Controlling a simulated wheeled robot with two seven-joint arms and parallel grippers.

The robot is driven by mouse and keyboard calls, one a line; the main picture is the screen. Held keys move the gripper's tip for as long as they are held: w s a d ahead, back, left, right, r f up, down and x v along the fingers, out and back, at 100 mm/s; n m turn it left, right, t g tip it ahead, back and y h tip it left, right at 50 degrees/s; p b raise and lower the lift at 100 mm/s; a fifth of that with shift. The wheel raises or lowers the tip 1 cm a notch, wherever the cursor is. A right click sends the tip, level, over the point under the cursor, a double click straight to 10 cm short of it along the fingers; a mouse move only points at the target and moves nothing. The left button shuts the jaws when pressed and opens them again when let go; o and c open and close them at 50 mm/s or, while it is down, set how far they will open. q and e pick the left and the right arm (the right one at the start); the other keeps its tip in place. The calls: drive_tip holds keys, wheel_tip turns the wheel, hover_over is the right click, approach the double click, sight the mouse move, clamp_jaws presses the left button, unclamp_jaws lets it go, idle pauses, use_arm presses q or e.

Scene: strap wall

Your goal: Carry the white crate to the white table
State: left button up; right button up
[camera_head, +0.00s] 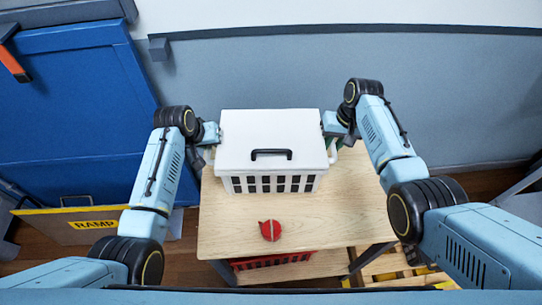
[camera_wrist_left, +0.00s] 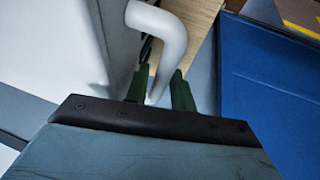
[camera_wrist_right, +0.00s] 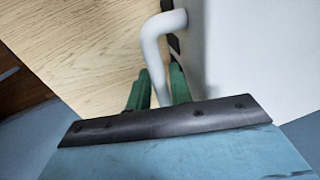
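The white crate (camera_head: 268,140) has a closed lid with a black handle and a slotted front. It sits upright at the back of a light wooden table. My left gripper (camera_head: 214,133) is at its left side. In the left wrist view its green fingers (camera_wrist_left: 160,88) are closed around a bent white side handle (camera_wrist_left: 172,40). My right gripper (camera_head: 332,138) is at the crate's right side. In the right wrist view its fingers (camera_wrist_right: 160,85) are closed around the other side handle (camera_wrist_right: 152,45). No white table is recognisable in view.
The wooden table (camera_head: 225,225) carries a small red object (camera_head: 270,230) in front of the crate. A red basket (camera_head: 275,261) is on the shelf below. A blue panel (camera_head: 70,90) and a RAMP board (camera_head: 75,225) stand left. A grey-blue wall is behind.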

use_arm(q)
clamp_jaws()
use_arm(e)
clamp_jaws()
use_arm(q)
drive_tip(key=shift+r, duration=0.1)
use_arm(e)
drive_tip(key=shift+r, duration=0.15)
